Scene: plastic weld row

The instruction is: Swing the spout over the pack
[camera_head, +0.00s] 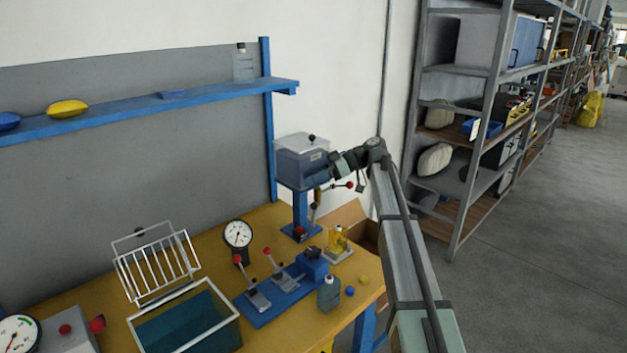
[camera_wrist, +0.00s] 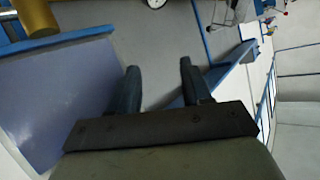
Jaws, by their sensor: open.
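The dispenser is a grey-blue bin (camera_head: 302,160) with a clear lid, on a blue post at the back right of the bench. Levers with red knobs (camera_head: 349,185) stick out below it; I cannot clearly tell the spout in the head view. A brass-coloured cylinder (camera_wrist: 36,16), possibly the spout, shows at top left in the wrist view, beside the bin's wall (camera_wrist: 60,100). A yellow item (camera_head: 338,238), possibly the pack, stands on a small pale tray in front of the post. My gripper (camera_head: 338,166) is right of the bin. Its fingers (camera_wrist: 160,82) are apart and empty.
A blue base with red-knobbed levers (camera_head: 278,283), a round dial (camera_head: 238,234), a grey bottle (camera_head: 328,292) and a teal basin (camera_head: 190,325) occupy the bench. A blue shelf (camera_head: 150,107) runs above. A cardboard box (camera_head: 349,214) stands behind the bench's right end.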

